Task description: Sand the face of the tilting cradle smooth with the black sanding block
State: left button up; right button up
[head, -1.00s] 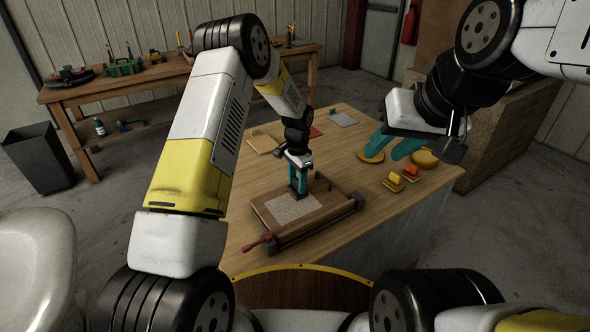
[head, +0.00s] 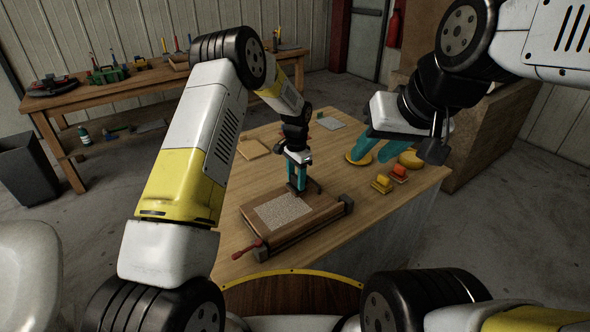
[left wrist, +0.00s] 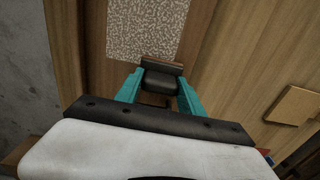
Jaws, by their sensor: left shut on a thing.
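The tilting cradle (head: 267,236) stands on the wooden table, with a brown wooden face and a pale speckled rough patch (head: 282,211) on it. The patch also shows at the top of the left wrist view (left wrist: 147,28). My left gripper (head: 298,182) has teal fingers and is above the far part of the face. It is shut on the black sanding block (left wrist: 160,82), which sits beside the patch's edge in the wrist view. Whether the block touches the face is hard to tell. My right gripper (head: 378,148) is open and empty over the table's right side.
Yellow (head: 382,184) and orange (head: 399,172) handled blocks and yellow discs (head: 410,158) lie on the right of the table. A red-handled lever (head: 243,251) sticks out at the cradle's front left. A workbench (head: 150,82) with tools stands behind.

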pick_arm(q)
jog(key=shift+r, duration=2.7)
